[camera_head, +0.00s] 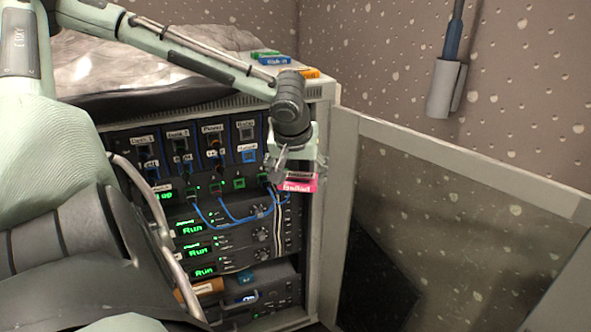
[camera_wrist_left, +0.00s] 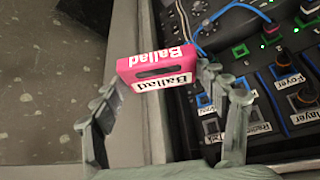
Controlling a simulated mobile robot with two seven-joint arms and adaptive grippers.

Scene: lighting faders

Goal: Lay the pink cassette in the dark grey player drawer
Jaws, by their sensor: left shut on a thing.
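The pink cassette (camera_head: 298,186) with a white "Ballad" label is held in my left gripper (camera_head: 297,165), in front of the rack's right side. It also shows in the left wrist view (camera_wrist_left: 160,66), between the two fingers, with its labelled edge facing the camera. My left gripper (camera_wrist_left: 168,112) is shut on it. A dark grey unit (camera_head: 283,291) low in the rack, below the cassette, looks like the player drawer, but I cannot tell clearly how far it stands out. My right gripper is not in view.
Blue cables (camera_head: 228,214) hang across the rack front near the gripper. The rack's door (camera_head: 455,163) stands open at the right. Coloured cassettes (camera_head: 270,57) lie on the rack top. An orange item (camera_head: 208,287) sits low at left.

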